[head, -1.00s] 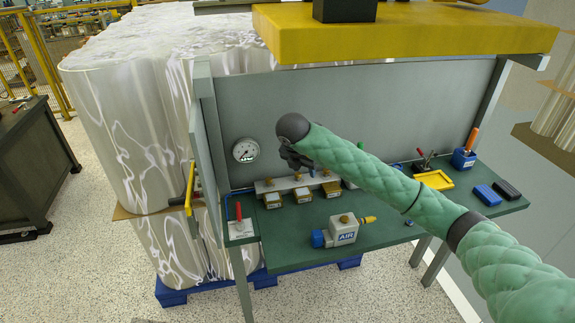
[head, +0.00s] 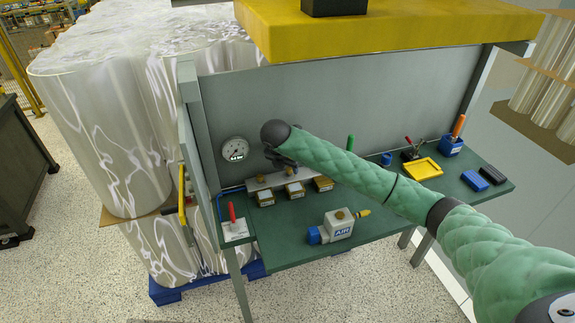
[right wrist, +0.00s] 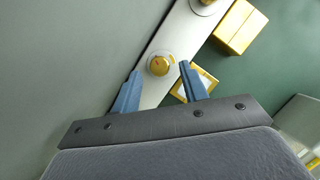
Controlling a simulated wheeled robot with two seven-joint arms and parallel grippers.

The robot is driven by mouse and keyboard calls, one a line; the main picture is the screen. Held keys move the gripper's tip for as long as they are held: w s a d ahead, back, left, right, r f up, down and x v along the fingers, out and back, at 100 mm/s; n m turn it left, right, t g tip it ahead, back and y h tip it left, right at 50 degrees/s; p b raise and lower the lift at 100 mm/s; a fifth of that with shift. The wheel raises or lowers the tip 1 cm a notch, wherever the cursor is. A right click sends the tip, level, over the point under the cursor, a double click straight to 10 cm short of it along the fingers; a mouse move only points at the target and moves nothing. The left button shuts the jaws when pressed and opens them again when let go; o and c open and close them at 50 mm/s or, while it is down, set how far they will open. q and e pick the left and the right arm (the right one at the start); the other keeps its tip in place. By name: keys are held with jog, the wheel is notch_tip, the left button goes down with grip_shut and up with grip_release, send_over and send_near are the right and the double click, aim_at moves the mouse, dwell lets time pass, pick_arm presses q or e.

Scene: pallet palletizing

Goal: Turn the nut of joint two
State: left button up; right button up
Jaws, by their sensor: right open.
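A pale metal rail (head: 254,184) with three yellow-framed joint labels (head: 295,190) lies at the back of the green bench. My right gripper (head: 284,164) is over the rail, near the middle label, and its dark body hides part of the rail and nuts. In the right wrist view the gripper (right wrist: 160,68) is open, with blue fingers on either side of a brass nut (right wrist: 160,63). The nut stands on the rail between the fingertips; I cannot tell whether they touch it. A yellow label box (right wrist: 196,84) is partly behind the right finger. My left gripper is not in view.
A round gauge (head: 235,150) is on the back wall. An air unit (head: 338,227) stands at the bench front, and a red-handled switch (head: 233,222) at its left. A yellow tray (head: 423,169) and blue block (head: 474,181) lie right. A yellow shelf (head: 390,30) hangs overhead.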

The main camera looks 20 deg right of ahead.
jog(key=shift+d+f, duration=0.1)
jog(key=shift+f, duration=0.1)
jog(key=shift+w+f, duration=0.15)
jog(key=shift+f, duration=0.25)
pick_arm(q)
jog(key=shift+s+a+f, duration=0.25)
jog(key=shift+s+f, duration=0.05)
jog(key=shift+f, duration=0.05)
pick_arm(e)
jog(key=shift+r, duration=0.1)
jog(key=shift+c, duration=0.2)
grip_shut()
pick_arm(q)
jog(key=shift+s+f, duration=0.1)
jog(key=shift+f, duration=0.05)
